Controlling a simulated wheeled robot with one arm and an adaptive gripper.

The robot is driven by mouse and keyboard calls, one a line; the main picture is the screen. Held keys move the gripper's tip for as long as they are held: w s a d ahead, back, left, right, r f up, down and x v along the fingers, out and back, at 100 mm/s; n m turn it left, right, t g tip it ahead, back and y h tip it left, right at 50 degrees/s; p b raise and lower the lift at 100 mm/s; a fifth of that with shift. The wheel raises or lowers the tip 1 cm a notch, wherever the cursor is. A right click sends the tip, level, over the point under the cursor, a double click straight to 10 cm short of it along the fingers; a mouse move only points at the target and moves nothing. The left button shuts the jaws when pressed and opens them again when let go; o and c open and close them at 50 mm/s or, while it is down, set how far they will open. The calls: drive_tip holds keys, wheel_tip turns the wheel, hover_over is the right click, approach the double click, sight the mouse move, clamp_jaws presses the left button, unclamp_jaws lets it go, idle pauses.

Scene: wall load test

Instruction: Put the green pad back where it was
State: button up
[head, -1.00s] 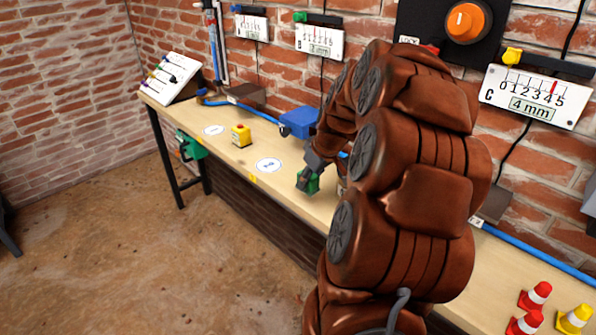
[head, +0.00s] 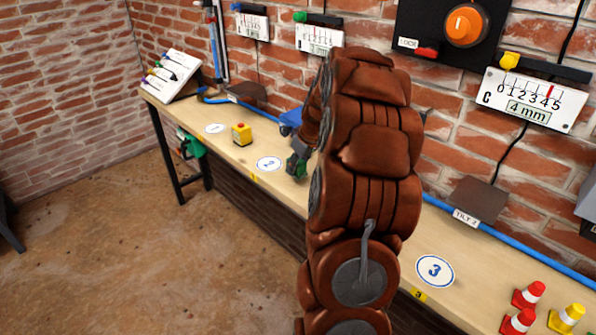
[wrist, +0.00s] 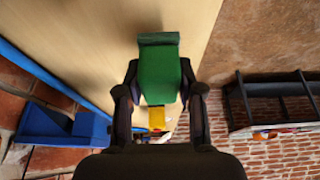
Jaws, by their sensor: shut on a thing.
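The green pad (wrist: 160,75) sits between the two fingers of my gripper (wrist: 160,88) in the wrist view, which are shut on it. In the head view, my gripper (head: 297,166) is over the wooden bench (head: 225,148), just right of the white disc marked 2 (head: 268,163). Only a small green part of the pad (head: 291,164) shows there. My arm hides the bench behind it. I cannot tell whether the pad touches the bench.
A yellow box with a red button (head: 241,134) stands between disc 2 and disc 1 (head: 215,128). A blue block (head: 291,121) is behind my gripper. Disc 3 (head: 435,270) is bare. Small red and yellow cones (head: 530,294) stand at the right end.

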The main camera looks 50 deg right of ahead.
sight(298, 172)
drive_tip(key=shift+f+p, duration=0.35)
drive_tip(key=shift+f, duration=1.1)
drive_tip(key=shift+f, duration=0.2)
drive_tip(key=o, duration=1)
drive_tip(key=shift+r, duration=0.15)
